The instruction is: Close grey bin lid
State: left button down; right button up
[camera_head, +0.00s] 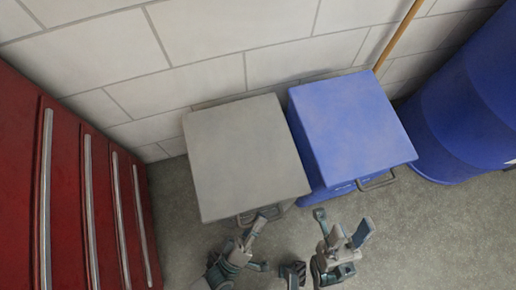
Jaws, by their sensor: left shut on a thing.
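The grey bin (291,206) stands against the wall, its grey lid (245,155) spread flat across the top. I cannot tell whether a small gap remains under the lid. A metal handle (245,219) shows below the lid's front edge. My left gripper (256,238) is at this handle, shut on it, with one finger reaching up beside it; the exact contact is partly hidden. My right gripper (342,226) is open and empty, its fingers spread, in front of the blue bin and apart from it.
A blue bin (350,125) with its lid down and a front handle (378,181) stands close on the right. A red cabinet (70,190) with long handles is at left. A blue barrel (460,110) and wooden pole (398,35) are at right. Floor (430,240) is clear at lower right.

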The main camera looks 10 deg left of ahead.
pick_arm(q)
jog(key=c, duration=1.4)
grip_release()
notch_tip(320, 180, down, 2)
jog(key=shift+s+g, duration=0.15)
jog(key=shift+g, duration=0.25)
jog(key=shift+c, duration=0.2)
jog(key=v, duration=1.1)
jog(key=shift+s, duration=0.3)
jog(key=shift+a, duration=0.15)
